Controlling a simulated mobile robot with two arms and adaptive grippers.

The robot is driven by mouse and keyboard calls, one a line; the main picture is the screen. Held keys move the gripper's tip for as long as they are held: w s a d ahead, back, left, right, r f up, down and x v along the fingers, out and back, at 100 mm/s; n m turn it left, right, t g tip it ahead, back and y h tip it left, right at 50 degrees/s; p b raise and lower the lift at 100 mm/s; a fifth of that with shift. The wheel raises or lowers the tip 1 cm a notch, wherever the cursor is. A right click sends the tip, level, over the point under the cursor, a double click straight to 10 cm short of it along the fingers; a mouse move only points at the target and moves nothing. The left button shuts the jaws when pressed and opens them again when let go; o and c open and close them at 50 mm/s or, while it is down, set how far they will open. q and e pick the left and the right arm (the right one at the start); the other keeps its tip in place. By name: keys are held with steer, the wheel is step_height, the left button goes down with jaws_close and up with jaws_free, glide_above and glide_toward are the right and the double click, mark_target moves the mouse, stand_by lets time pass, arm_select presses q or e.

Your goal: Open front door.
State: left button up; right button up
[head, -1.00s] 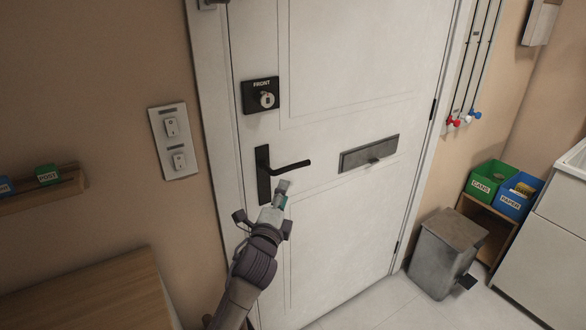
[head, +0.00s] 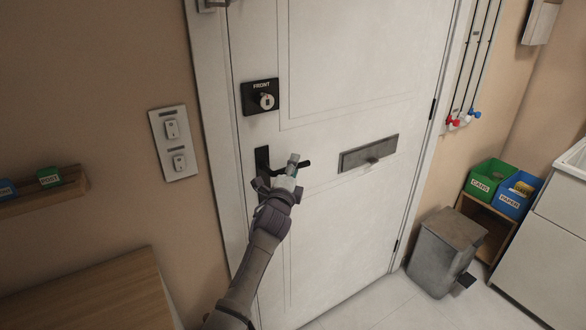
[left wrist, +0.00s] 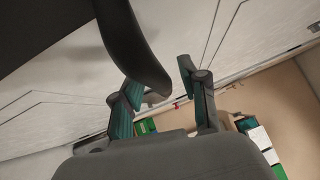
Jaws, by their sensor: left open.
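The white front door (head: 335,130) is closed in its frame. Its black lever handle (head: 262,159) lies level, partly hidden behind my left gripper. My left gripper (head: 289,168) is at the lever, with the lever's tip showing just right of the fingers. In the left wrist view the dark lever (left wrist: 130,45) reaches down toward the space between the two open fingers (left wrist: 160,95). I cannot tell whether the fingers touch it. A black lock plate marked FRONT (head: 262,97) with a round thumb-turn sits above the handle. My right gripper is not in view.
A grey letter plate (head: 369,153) is on the door, right of the handle. A switch panel (head: 174,143) is on the wall at left, above a wooden surface (head: 92,292). A grey bin (head: 443,252) stands on the floor to the right of the door.

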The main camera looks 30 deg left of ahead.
arm_select(q)
jaws_close()
steer(key=shift+p, duration=0.75)
steer(key=f+m+g+p, duration=0.1)
steer(key=p, duration=0.4)
steer(key=s+f+m+g+p, duration=0.1)
steer(key=m+g+p, duration=0.1)
steer(key=p, duration=0.3)
steer(key=f+m+g+p, duration=0.1)
steer(key=f+g+p, duration=0.1)
steer(key=p, duration=0.2)
steer(key=shift+s+a+f+m+p, duration=0.1)
steer(key=shift+s+a+m+p, duration=0.05)
steer(key=shift+a+m+p, duration=0.25)
steer(key=shift+g, duration=0.3)
